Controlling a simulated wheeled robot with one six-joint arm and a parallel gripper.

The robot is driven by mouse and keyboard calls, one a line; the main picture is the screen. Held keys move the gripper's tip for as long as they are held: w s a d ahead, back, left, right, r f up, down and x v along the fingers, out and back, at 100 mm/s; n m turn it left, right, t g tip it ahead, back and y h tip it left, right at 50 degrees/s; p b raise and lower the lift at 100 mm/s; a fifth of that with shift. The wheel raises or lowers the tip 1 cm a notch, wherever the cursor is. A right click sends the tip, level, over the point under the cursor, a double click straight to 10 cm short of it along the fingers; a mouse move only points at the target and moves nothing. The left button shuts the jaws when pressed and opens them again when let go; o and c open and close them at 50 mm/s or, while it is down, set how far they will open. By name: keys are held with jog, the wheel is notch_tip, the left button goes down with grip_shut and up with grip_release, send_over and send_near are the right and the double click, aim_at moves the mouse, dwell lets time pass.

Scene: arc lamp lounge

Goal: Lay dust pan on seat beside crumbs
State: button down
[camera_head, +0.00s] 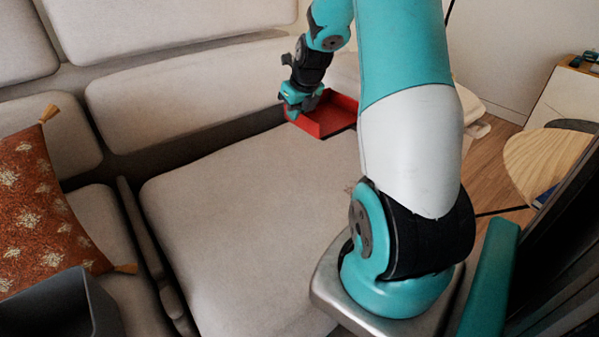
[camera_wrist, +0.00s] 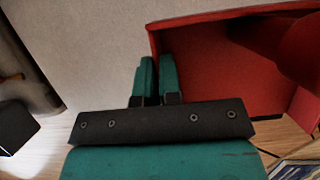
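The red dust pan (camera_head: 335,118) is at the far right end of the pale sofa seat (camera_head: 235,195) in the head view. I cannot tell whether it touches the cushion. In the wrist view the dust pan (camera_wrist: 205,75) fills the right side, with a rounded red part, perhaps its handle, at upper right. My gripper (camera_head: 301,103) is at the pan's left side. In the wrist view my gripper's teal fingers (camera_wrist: 156,75) are close together, with the pan's left wall between them. Small brown specks (camera_head: 349,188), perhaps the crumbs, show on the seat, partly hidden by my arm.
A patterned rust cushion (camera_head: 40,205) leans at the left of the sofa. A dark grey bin-like object (camera_head: 60,310) is at lower left. A round wooden table (camera_head: 550,160) stands at right on the wood floor. The middle of the seat is clear.

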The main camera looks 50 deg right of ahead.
notch_tip(320, 180, down, 15)
jog(key=b, duration=0.5)
jog(key=shift+f+b, duration=0.2)
jog(key=shift+b, duration=0.15)
jog(key=c, duration=1.3)
grip_release()
